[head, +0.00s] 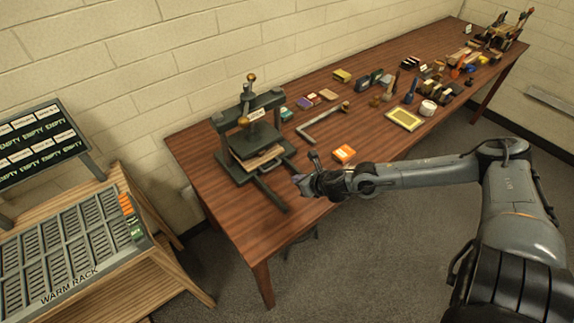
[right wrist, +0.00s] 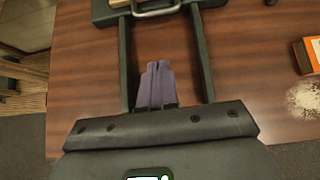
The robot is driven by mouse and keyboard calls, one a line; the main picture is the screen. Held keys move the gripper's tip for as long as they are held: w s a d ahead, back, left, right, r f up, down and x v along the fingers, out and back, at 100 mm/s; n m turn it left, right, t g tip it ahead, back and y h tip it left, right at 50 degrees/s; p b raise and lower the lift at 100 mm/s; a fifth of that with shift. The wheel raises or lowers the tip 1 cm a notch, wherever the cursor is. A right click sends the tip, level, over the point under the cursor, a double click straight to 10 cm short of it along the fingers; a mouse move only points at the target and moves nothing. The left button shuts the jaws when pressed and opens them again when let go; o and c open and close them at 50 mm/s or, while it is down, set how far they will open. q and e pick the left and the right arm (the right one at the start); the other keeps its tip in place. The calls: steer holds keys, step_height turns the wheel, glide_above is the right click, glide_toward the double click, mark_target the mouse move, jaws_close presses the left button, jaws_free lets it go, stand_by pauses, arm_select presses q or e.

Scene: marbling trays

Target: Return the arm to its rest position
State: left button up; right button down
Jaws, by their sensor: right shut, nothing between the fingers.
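My right arm comes in from the right in the head view and reaches over the front edge of the wooden table (head: 225,195). My right gripper (head: 298,180) is at the near edge of the table, just right of the dark press (head: 255,150). In the right wrist view, the right gripper's purple fingers (right wrist: 157,82) are together with nothing between them. They point between the two dark rails (right wrist: 197,55) of the press frame. My left gripper is not in view.
An orange box (head: 344,153) lies behind my right forearm, and an L-shaped metal bar (head: 318,125) lies beyond it. Several small blocks, bottles and tools crowd the far table. A warm rack (head: 60,262) stands at left. Open floor lies in front.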

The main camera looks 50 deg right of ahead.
steer(key=s+a+f+m, duration=0.1)
steer(key=a+m, duration=0.1)
steer(key=s+a+f+m, duration=0.1)
steer(key=s+a+m, duration=0.1)
steer(key=a+m, duration=0.1)
steer(key=s+a+f+m+g, duration=0.1)
steer(key=s+a+f+m, duration=0.1)
steer(key=a+m, duration=0.1)
steer(key=shift+s+a+f, duration=0.1)
steer(key=shift+s, duration=0.05)
steer(key=s+a+r+m+g+y, duration=0.1)
steer(key=s+a+m+g, duration=0.2)
steer(key=s+a+m, duration=0.7)
steer(key=s+a+r+m+g+y, duration=0.2)
steer(key=s+a+m, duration=0.2)
steer(key=a+m, duration=0.75)
steer(key=d+r+m+p, duration=0.2)
steer(key=d+r+p, duration=0.1)
steer(key=r+p, duration=2.1)
steer(key=shift+w+h+p, duration=0.3)
steer(key=shift+p, duration=0.05)
